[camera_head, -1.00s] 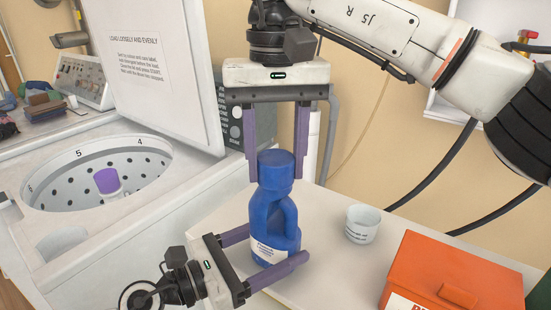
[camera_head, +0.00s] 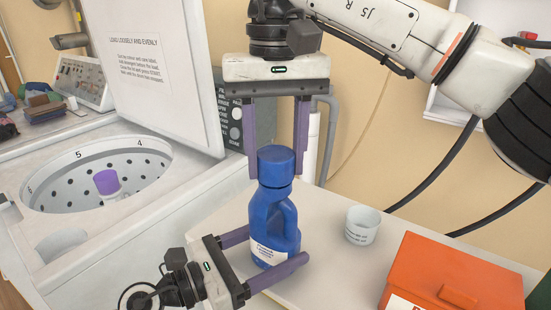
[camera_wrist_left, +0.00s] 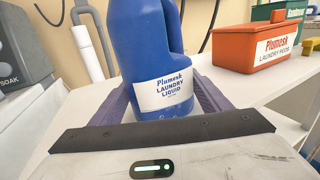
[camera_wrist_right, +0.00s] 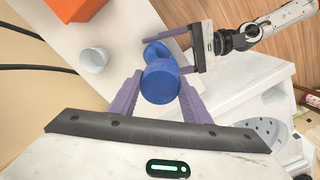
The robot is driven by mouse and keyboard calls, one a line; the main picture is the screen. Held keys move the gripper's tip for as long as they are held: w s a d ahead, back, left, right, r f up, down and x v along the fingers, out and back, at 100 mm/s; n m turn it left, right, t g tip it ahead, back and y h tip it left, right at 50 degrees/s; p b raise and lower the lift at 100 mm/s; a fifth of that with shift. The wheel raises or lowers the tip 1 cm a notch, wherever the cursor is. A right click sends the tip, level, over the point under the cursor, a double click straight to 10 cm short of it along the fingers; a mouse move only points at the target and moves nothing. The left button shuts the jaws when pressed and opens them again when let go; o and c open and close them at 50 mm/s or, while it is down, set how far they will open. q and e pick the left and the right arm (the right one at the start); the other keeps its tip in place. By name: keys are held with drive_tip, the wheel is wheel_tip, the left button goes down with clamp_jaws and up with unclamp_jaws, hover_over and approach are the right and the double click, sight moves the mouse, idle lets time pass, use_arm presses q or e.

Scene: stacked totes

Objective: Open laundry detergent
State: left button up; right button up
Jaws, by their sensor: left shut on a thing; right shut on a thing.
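The blue laundry detergent bottle (camera_head: 270,212) stands upright on the white tabletop, its blue cap (camera_head: 276,166) seated on its neck. Its "Laundry Liquid" label shows in the left wrist view (camera_wrist_left: 164,94). My left gripper (camera_head: 272,246) is shut on the bottle's lower body, one finger on each side. My right gripper (camera_head: 275,172) comes down from above and is shut on the cap. In the right wrist view the cap (camera_wrist_right: 160,82) sits between the two purple fingers, with the bottle mostly hidden beneath it.
A small white measuring cup (camera_head: 362,224) stands right of the bottle. An orange detergent box (camera_head: 450,275) is at the front right. An open top-loading washer (camera_head: 150,225) is on the left, with a purple agitator (camera_head: 107,182) inside. Bare tabletop (camera_head: 330,205) lies between bottle and cup.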

sight(275, 153)
drive_tip(key=shift+r, duration=0.7)
drive_tip(key=shift+r, duration=2)
use_arm(q)
drive_tip(key=o, duration=2.2)
drive_tip(key=shift+c, duration=0.2)
drive_tip(key=shift+a, duration=0.1)
